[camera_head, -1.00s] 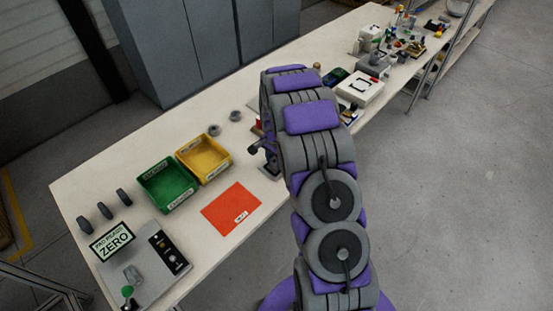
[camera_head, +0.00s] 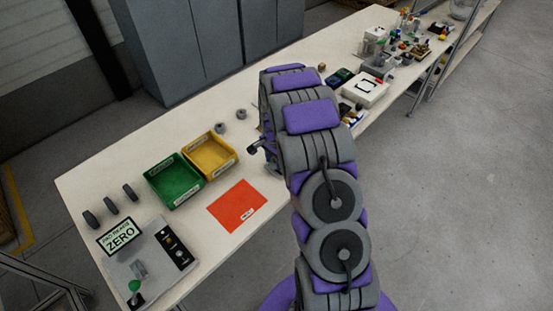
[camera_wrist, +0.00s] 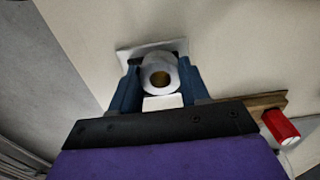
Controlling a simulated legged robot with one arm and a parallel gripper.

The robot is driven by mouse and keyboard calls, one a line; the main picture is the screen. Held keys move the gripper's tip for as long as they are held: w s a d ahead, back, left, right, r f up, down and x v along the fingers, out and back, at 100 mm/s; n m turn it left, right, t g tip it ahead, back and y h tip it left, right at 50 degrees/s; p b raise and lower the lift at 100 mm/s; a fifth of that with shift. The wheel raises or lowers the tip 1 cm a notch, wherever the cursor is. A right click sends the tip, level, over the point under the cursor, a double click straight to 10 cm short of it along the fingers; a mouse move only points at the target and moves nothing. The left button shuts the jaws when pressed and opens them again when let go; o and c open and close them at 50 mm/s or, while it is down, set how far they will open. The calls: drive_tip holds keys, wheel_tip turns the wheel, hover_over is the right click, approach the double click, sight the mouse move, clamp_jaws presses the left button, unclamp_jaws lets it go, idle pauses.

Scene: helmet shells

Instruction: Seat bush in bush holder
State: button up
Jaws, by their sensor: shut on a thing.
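In the wrist view, a thick grey ring-shaped bush (camera_wrist: 158,70) with a brass-coloured inside sits between the two dark blue fingers of my gripper (camera_wrist: 159,66). The fingers are shut on its sides. A pale grey plate (camera_wrist: 126,54) shows behind and under the bush. It may be the bush holder, but I cannot tell whether the bush is in it or above it. A small white block (camera_wrist: 162,102) lies just below the bush in the picture. In the head view my arm hides the bush and most of the gripper.
A red cylinder (camera_wrist: 281,127) on a brown strip (camera_wrist: 250,104) is close to my gripper's right. On the bench (camera_head: 100,170) are a green bin (camera_head: 174,181), a yellow bin (camera_head: 210,156), two loose grey rings (camera_head: 220,128), an orange sheet (camera_head: 237,206) and a control box (camera_head: 150,264) with a ZERO display.

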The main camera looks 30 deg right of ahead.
drive_tip(key=shift+d, duration=0.4)
idle(0.5)
drive_tip(key=shift+d, duration=0.1)
drive_tip(key=shift+d, duration=0.45)
drive_tip(key=shift+d, duration=0.6)
idle(1.0)
drive_tip(key=shift+f+p, duration=0.3)
drive_tip(key=shift+f, duration=0.1)
idle(1.1)
drive_tip(key=shift+a+r+p, duration=0.25)
drive_tip(key=shift+a+p, duration=0.15)
drive_tip(key=shift+p, duration=0.05)
idle(1.6)
drive_tip(key=shift+f, duration=0.45)
idle(1.0)
